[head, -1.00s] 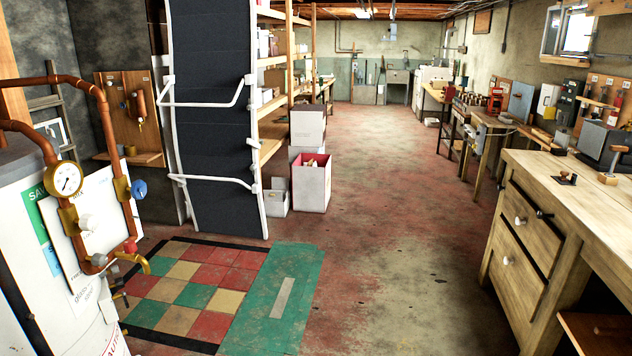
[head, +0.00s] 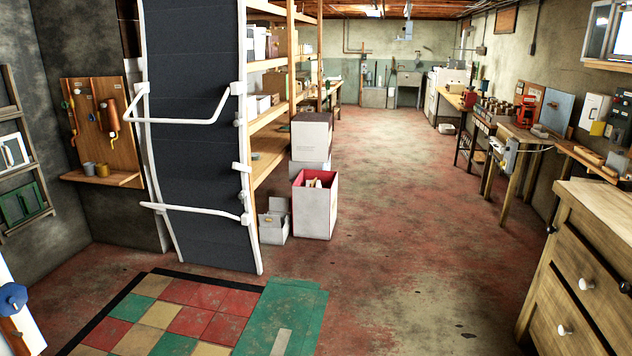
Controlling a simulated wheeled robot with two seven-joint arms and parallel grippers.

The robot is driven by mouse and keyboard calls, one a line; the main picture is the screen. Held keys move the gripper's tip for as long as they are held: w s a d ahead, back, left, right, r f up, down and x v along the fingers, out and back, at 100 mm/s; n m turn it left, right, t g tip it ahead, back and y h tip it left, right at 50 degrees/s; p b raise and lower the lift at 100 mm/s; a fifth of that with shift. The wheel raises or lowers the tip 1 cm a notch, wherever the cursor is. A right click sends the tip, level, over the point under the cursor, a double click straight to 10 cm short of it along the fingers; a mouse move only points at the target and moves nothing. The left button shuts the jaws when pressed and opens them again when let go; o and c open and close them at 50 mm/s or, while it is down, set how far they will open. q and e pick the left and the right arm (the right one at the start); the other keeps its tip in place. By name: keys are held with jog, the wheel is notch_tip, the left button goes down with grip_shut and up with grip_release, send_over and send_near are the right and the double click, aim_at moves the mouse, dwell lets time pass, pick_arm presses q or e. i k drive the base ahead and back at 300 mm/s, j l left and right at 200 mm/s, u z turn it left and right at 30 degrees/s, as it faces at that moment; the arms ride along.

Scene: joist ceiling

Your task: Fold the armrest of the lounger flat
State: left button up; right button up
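The lounger (head: 195,150) stands upright on end in the head view, left of centre, with a dark fabric face and a white frame. It leans close to the wooden shelving. Two white bar armrests stick out from its face: an upper armrest (head: 188,121) and a lower armrest (head: 195,211). Both stand out from the fabric and are not flat against it. Neither of my grippers shows in the head view.
White boxes (head: 314,205) stand on the floor right of the lounger, beside the shelving (head: 270,140). A checkered floor patch (head: 165,315) lies in front. A wooden drawer cabinet (head: 580,275) is at right. The middle floor is open.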

aim_at(237, 166)
jog(key=i+l+u, duration=0.1)
jog(key=i+u, duration=0.15)
jog(key=i, duration=0.3)
jog(key=i+l+u, duration=0.25)
jog(key=i, duration=0.25)
jog(key=i+l+u, duration=0.25)
jog(key=i, duration=0.3)
